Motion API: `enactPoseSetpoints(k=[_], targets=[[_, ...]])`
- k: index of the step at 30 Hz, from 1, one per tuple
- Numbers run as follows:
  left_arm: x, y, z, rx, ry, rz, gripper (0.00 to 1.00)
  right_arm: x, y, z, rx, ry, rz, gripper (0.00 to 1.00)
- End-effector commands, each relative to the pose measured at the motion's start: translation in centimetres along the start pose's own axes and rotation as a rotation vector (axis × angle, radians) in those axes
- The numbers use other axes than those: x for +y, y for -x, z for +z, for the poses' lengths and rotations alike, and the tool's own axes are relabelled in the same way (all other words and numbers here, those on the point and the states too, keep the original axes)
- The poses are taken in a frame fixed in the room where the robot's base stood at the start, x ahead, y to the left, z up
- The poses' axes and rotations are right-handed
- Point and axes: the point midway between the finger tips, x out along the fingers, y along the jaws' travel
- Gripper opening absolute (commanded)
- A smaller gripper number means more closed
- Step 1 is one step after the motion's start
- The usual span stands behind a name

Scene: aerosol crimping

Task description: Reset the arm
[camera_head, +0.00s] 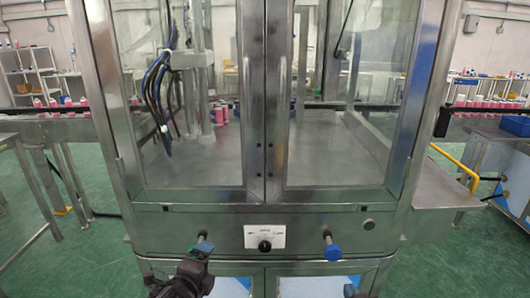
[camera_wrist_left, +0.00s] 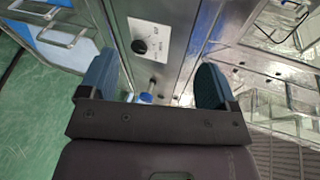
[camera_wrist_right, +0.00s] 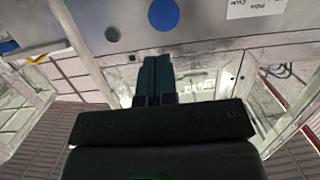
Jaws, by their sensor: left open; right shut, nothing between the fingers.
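My left gripper (camera_head: 204,248) is in front of the machine's lower panel, left of centre in the head view. In the left wrist view its two teal fingers (camera_wrist_left: 152,82) stand wide apart with nothing gripped. A blue-capped button (camera_wrist_left: 147,97) appears between them, farther off. My right gripper (camera_wrist_right: 157,60) has its teal fingers pressed together and empty. In the head view only a small dark part of my right arm shows at the bottom edge, right of centre.
The metal-framed cabinet with glass doors (camera_head: 265,100) fills the middle. Its front panel carries a white label with a black knob (camera_head: 265,245), a blue button (camera_head: 333,252) and a grey round knob (camera_head: 367,225). Side tables flank it; green floor (camera_head: 90,260) is open at left.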

Motion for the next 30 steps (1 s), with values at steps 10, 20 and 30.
enactPoseSetpoints(k=[10, 20, 30], targets=[[5.4, 5.3, 0.6, 0.045, 0.969, 0.008, 0.83, 2.2, 5.8, 4.4, -0.111, 0.028, -0.006, 0.00], [14.7, 14.1, 3.6, -0.120, 1.531, 0.017, 0.83, 4.4, 13.7, 9.9, -0.260, 0.048, -0.012, 0.00], [23.7, 22.9, 4.4, -0.364, 1.637, 0.093, 0.83, 5.9, 20.4, 14.7, -0.393, 0.069, -0.003, 0.00]])
